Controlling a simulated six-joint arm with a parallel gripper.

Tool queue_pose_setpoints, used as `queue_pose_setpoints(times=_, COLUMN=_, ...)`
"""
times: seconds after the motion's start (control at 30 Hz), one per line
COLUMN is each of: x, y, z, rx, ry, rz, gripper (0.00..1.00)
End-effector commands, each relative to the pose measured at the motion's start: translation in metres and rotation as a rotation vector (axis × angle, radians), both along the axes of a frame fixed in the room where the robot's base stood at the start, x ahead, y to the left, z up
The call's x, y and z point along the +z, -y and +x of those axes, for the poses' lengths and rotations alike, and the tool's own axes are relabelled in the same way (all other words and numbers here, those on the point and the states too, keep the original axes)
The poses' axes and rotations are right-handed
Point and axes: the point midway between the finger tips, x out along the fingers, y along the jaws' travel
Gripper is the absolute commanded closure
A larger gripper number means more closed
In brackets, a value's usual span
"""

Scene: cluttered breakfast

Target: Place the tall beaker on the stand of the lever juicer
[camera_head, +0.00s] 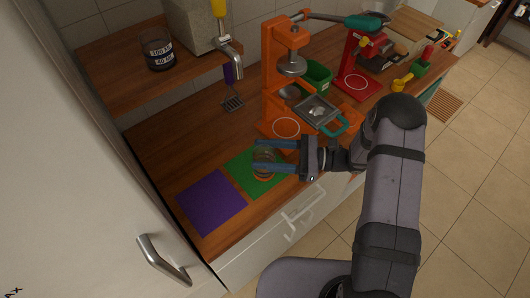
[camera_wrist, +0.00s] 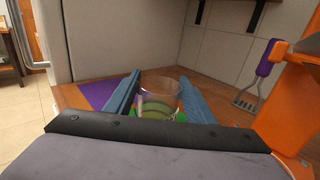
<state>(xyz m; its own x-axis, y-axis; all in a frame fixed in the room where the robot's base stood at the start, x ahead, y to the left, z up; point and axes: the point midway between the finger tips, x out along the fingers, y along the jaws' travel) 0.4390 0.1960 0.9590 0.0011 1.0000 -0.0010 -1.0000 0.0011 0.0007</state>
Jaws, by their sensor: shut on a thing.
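A clear glass beaker (camera_head: 264,158) is between the blue fingers of my gripper (camera_head: 255,156), over the green mat (camera_head: 246,178). In the wrist view the beaker (camera_wrist: 160,88) is upright between the two fingers of the gripper (camera_wrist: 160,77), and its lower part is partly hidden. I cannot tell whether it touches the mat. The orange lever juicer (camera_head: 272,80) stands behind and to the right, with a long lever and teal handle. Its stand (camera_head: 286,127) has a white ring and looks empty. The juicer's orange side also shows in the wrist view (camera_wrist: 290,105).
A purple mat (camera_head: 212,202) lies left of the green one. Bare counter lies behind the mats.

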Motion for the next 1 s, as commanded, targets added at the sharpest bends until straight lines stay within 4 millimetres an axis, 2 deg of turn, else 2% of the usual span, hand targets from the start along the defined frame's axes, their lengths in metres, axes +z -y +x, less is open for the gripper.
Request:
queue_pose_setpoints(times=0.03, x=-0.003, y=0.000, z=0.000, rx=0.000, ry=0.000, rz=0.001, gripper=0.86)
queue_pose_setpoints(times=0.07, x=-0.002, y=0.000, z=0.000, rx=0.000, ry=0.000, rz=0.000, gripper=0.44)
queue_pose_setpoints(times=0.1, x=-0.001, y=0.000, z=0.000, rx=0.000, ry=0.000, rz=0.000, gripper=0.34)
queue_pose_setpoints(times=0.13, x=-0.001, y=0.000, z=0.000, rx=0.000, ry=0.000, rz=0.000, gripper=0.32)
queue_pose_setpoints(times=0.57, x=0.003, y=0.002, z=0.000, rx=-0.001, ry=0.000, rz=0.000, gripper=0.32)
queue_pose_setpoints(times=0.77, x=0.000, y=0.027, z=0.001, rx=-0.004, ry=0.001, rz=0.000, gripper=0.32)
queue_pose_setpoints(times=1.0, x=-0.001, y=0.071, z=0.001, rx=-0.005, ry=0.003, rz=0.000, gripper=0.32)
